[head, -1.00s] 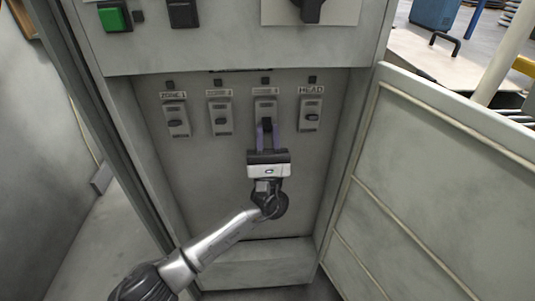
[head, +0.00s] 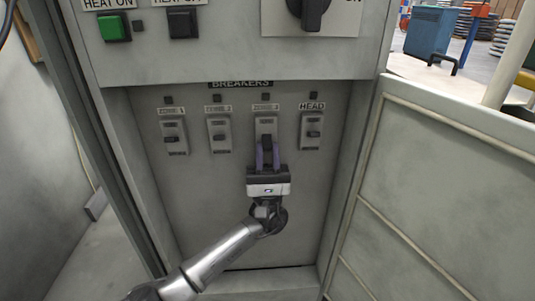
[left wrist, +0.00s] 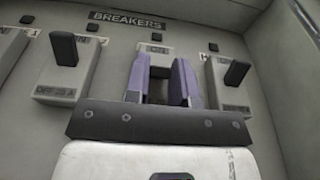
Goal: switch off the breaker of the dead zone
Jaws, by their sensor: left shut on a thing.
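The row of breakers sits in the recess of the grey cabinet. The third breaker from the left, labelled ZONE 3 (head: 265,123), has its dark lever (head: 267,143) between the purple fingers of my left gripper (head: 268,156). That gripper is shut on the lever from below. In the left wrist view the fingers (left wrist: 163,80) stand in front of this breaker and hide most of it. ZONE 1 (head: 173,137), ZONE 2 (head: 219,135) and HEAD (head: 312,132) breakers stand free, with dark levers. My right gripper is not in view.
Small dark indicators sit above the breakers; I see none lit. A green button (head: 114,27), a black button (head: 183,23) and a dark rotary switch (head: 310,10) are on the panel above. The open cabinet door (head: 435,200) stands at the right.

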